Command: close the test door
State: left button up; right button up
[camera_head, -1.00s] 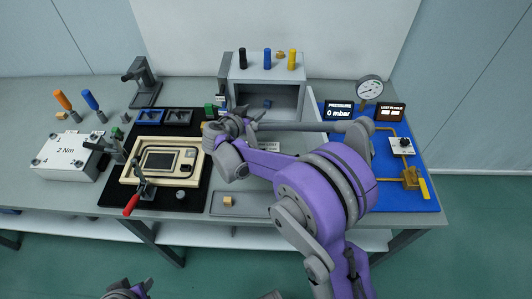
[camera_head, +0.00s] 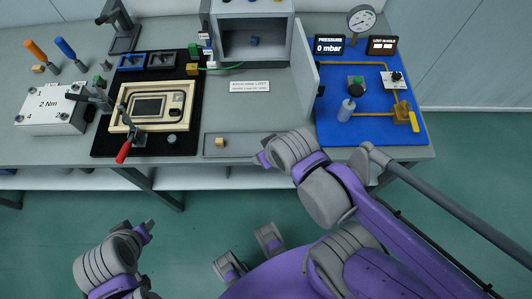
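The test door (camera_head: 305,68) is a light grey panel on the right side of the grey test chamber (camera_head: 228,69). It stands open, swung out toward the front, so the chamber's inside shows. A small dark handle is on its right face. My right gripper (camera_head: 264,160) is at the front edge of the table, below and left of the door and apart from it; its fingers are mostly hidden by its wrist. My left gripper (camera_head: 146,258) is low at the left, in front of the table and far from the door; its finger opening is unclear.
A small blue part (camera_head: 254,41) is inside the chamber. The blue panel (camera_head: 345,133) with gauge, pipes and a grey cylinder (camera_head: 346,110) lies right of the door. A fixture (camera_head: 170,98) with a red-handled clamp is at left. A shallow grey tray (camera_head: 245,147) lies in front.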

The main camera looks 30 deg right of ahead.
aim_at(305, 73)
jog(key=k+l, duration=0.15)
jog(key=l, duration=0.25)
jog(key=k+l, duration=0.15)
jog(key=l, duration=0.25)
jog(key=k+l, duration=0.15)
jog(key=l, duration=0.25)
jog(key=k+l, duration=0.15)
jog(key=l, duration=0.2)
jog(key=k+l, duration=0.15)
jog(key=l, duration=0.25)
jog(key=z, duration=0.05)
